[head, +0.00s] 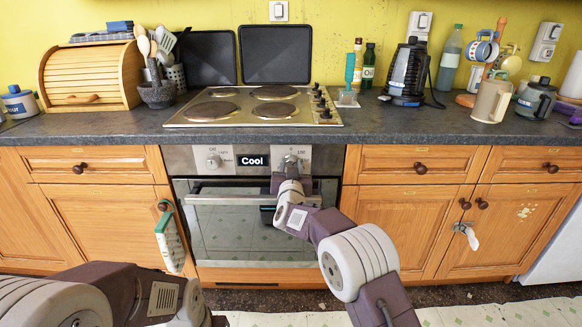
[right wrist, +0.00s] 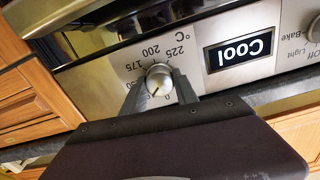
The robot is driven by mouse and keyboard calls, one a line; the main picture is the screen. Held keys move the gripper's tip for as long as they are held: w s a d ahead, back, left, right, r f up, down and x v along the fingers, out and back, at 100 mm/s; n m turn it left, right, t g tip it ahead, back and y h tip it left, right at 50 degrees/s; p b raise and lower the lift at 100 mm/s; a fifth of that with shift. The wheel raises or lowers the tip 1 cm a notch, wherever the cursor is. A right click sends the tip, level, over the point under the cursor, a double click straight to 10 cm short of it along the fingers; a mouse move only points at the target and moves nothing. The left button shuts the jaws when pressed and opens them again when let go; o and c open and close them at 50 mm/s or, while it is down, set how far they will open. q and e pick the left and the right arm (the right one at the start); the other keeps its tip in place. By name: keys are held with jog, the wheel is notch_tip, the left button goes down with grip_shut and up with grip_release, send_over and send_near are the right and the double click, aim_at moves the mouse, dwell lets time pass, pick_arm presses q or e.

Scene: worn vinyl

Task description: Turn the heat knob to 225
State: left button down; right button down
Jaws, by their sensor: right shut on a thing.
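The heat knob (right wrist: 159,75) is a small round silver knob on the oven's steel panel. In the right wrist view it sits among upside-down numbers, with 175, 200 and 225 °C readable along its upper side. A short dark pointer mark on it appears to face the lower left of that picture, away from 225. My right gripper (right wrist: 158,90) is shut on the knob, with one finger on each side. In the head view the right gripper (head: 291,167) reaches the panel and partly hides the knob. My left arm shows at the lower left, but its gripper is not visible.
A display (head: 252,161) reading "Cool" is beside the knob. Another knob (head: 213,162) is further left. The oven door handle (head: 225,200) runs just below the panel. A towel (head: 169,240) hangs at the left. Hob knobs (head: 322,103) stand above on the hob.

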jog(key=shift+f+m+b, duration=0.15)
jog(key=shift+m+b, duration=7.8)
jog(key=shift+m, duration=9.45)
jog(key=c, duration=0.9)
grip_release()
jog(key=shift+c, duration=0.2)
